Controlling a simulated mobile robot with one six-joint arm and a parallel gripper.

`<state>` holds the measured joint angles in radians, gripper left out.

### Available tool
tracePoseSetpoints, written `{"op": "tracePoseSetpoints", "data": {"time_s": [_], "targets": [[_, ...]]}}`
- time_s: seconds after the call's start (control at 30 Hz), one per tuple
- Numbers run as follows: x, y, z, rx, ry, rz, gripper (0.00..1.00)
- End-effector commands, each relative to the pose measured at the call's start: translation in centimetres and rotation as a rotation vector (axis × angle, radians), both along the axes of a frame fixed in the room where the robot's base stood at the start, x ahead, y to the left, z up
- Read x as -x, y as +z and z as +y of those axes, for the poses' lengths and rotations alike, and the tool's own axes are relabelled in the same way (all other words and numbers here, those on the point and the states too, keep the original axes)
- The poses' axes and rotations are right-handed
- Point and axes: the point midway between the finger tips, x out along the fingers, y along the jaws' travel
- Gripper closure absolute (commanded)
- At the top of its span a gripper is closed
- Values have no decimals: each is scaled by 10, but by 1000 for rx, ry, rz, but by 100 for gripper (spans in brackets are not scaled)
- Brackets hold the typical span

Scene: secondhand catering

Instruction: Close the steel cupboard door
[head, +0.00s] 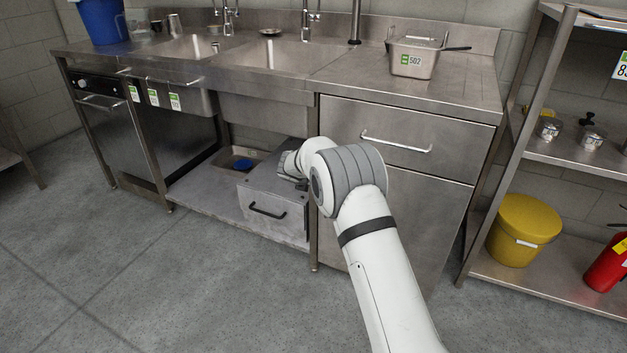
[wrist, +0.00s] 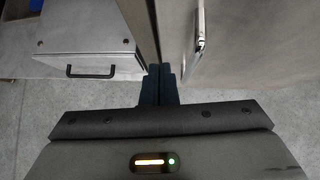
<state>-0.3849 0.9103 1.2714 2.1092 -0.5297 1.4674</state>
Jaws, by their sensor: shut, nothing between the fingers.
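The steel cupboard door (head: 432,225) is the plain panel below the wide drawer, right of the sink in the head view. My arm hides its left side there. In the wrist view the door (wrist: 240,45) fills the right, with an upright bar handle (wrist: 200,28) near its left edge. I cannot tell for sure whether it is flush or slightly ajar. My gripper (wrist: 160,70) is shut and empty, its fingertips near the steel post (wrist: 141,28), left of the door handle. Contact is not clear. In the head view my arm mostly hides the gripper.
A steel box (head: 272,210) with a black handle stands on the low shelf left of the post. The wide drawer (head: 400,135) above the door looks shut. A rack (head: 510,265) holding a yellow bucket (head: 522,230) stands right. The floor (head: 190,285) in front is clear.

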Motion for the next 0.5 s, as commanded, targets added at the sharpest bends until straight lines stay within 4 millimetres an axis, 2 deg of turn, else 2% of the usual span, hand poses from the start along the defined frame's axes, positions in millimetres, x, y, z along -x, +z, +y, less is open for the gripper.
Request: {"op": "tracePoseSetpoints", "data": {"time_s": [0.33,0.5], "targets": [[1,0,1,0,1,0,100],[11,-1,6,-1,1,0,100]]}}
